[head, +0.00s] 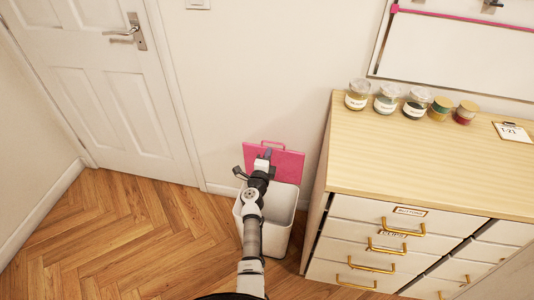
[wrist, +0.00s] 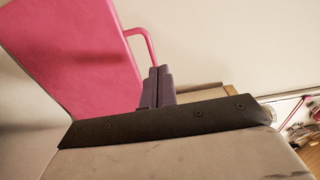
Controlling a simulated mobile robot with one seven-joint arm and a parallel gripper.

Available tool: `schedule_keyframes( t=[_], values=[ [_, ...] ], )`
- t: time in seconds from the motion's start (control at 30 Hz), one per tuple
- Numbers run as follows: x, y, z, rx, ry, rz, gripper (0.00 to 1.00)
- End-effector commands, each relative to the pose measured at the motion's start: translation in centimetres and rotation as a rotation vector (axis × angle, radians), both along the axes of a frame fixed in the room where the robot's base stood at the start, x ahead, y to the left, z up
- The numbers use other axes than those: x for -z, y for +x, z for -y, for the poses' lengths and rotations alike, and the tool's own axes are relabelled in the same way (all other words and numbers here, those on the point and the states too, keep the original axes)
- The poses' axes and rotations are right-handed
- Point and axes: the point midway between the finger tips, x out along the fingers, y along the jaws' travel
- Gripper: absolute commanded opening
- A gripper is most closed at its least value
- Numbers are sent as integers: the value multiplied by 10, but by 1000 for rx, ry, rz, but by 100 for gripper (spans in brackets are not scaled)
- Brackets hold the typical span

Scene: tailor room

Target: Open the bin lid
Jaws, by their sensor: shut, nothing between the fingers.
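The bin (head: 281,204) is a white container on the floor between the wall and the wooden drawer unit. Its pink lid (head: 287,165) stands raised against the wall side, showing its broad face, with a pink loop handle (head: 272,144) at the top. In the wrist view the pink lid (wrist: 85,50) fills the upper left, and its handle (wrist: 140,42) is beside my fingertips. My gripper (head: 266,154) is shut and empty in front of the raised lid, above the bin. Its dark fingers also show in the wrist view (wrist: 157,75). Whether they touch the lid I cannot tell.
The drawer unit (head: 440,160) stands close to the right of the bin, with gold handles and several jars (head: 388,98) on top. A white door (head: 103,75) is at the left. The herringbone floor (head: 130,235) left of the bin is clear.

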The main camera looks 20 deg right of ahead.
Motion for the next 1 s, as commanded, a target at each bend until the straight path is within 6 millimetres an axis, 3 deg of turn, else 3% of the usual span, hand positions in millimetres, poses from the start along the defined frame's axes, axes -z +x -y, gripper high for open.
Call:
schedule_keyframes(
  t=[0.23, 0.5, 0.87, 1.0],
  values=[
    [-10, -45, -33, -2, -1, -3, 0],
    [-13, -74, -54, -1, -1, -2, 0],
    [-14, -79, -58, 0, -1, -1, 0],
    [-41, -62, -81, -50, -48, 32, 0]
  ],
)
